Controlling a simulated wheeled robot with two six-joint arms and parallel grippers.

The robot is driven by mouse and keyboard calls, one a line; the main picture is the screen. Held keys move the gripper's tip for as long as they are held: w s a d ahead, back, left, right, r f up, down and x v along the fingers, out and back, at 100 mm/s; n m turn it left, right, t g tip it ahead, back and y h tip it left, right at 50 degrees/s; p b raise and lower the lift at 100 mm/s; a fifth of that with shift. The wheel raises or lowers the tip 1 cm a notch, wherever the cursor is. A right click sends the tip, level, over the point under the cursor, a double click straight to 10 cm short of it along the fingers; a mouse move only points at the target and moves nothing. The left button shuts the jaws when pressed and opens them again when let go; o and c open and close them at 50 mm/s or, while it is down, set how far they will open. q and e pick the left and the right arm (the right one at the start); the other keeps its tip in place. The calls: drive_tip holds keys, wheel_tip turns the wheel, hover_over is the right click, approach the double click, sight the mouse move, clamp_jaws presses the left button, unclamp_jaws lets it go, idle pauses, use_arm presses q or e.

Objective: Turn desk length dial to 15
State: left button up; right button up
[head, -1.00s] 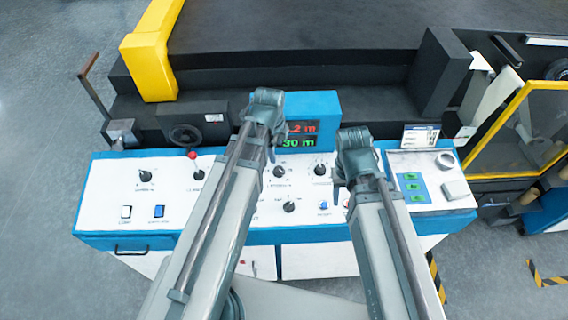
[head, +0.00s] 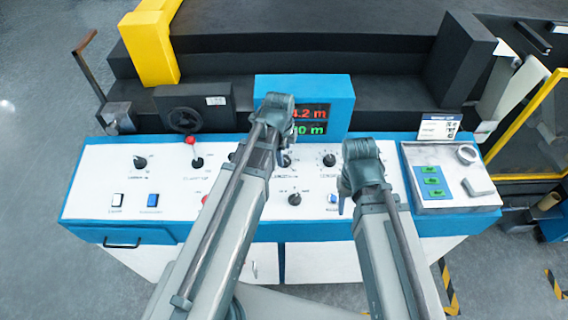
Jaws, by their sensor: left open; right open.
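A white and blue control desk (head: 95,200) spans the middle of the head view. Its black dials are one at the left (head: 140,162), two in the upper middle, (head: 285,161) and (head: 329,160), and one lower (head: 294,199). The labels are too small to read surely, so I cannot tell which is the length dial or its setting. A display (head: 318,112) shows red and green figures in metres, partly covered by my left arm. My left gripper (head: 276,130) is open over the middle of the desk, near the upper-middle dials. My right gripper (head: 352,180) is open, right of the dials.
A red-tipped lever (head: 193,145), rocker switches (head: 117,200) and a blue button (head: 332,198) share the panel. A tray with green buttons (head: 432,182) sits at the right. A handwheel (head: 184,119) and the dark machine bed stand behind.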

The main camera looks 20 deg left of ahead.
use_arm(q)
drive_tip(key=shift+w+f+b, duration=0.15)
drive_tip(key=shift+f+b, duration=0.35)
drive_tip(key=shift+f, duration=0.25)
drive_tip(key=shift+w+f+b, duration=0.1)
drive_tip(key=shift+f+b, duration=0.35)
drive_tip(key=shift+f, duration=0.25)
use_arm(e)
wheel_tip(320, 180, down, 3)
drive_tip(key=shift+r, duration=0.1)
use_arm(q)
clamp_jaws()
